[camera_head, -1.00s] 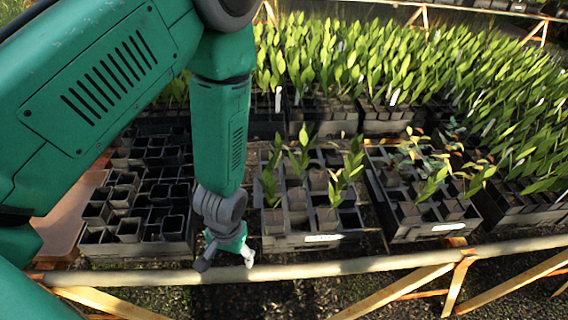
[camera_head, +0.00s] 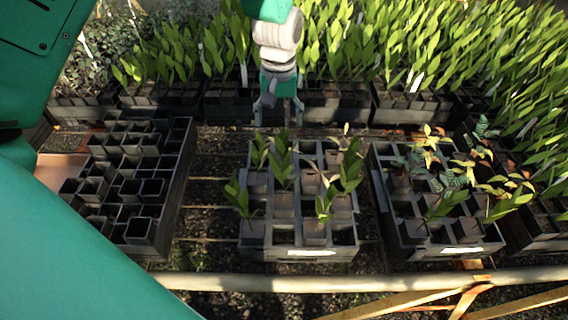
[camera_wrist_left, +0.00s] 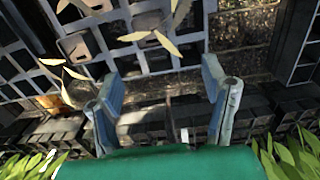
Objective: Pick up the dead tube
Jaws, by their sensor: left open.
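In the middle crate (camera_head: 310,255), one tube (camera_head: 312,186) holds a plant with drooping tan leaves. Another pale, dry-looking plant (camera_head: 345,131) stands at that crate's back right. Which is the dead tube is not certain. Pale-leaved plants also show in the left wrist view, one at top centre (camera_wrist_left: 152,36) and one at left (camera_wrist_left: 62,74). My left gripper (camera_head: 279,112) is open and empty, at the back edge of the middle crate, beyond its plants. In the wrist view its two fingers (camera_wrist_left: 160,82) stand apart with nothing between them. My right gripper is not in view.
A crate (camera_head: 158,250) of empty-looking black tubes stands at the left. A crate (camera_head: 455,250) with mixed green and yellowing plants stands at the right. Dense green plants (camera_head: 400,55) fill the back. Gaps of bare bench (camera_head: 208,205) separate the crates. A rail (camera_head: 330,284) crosses the front.

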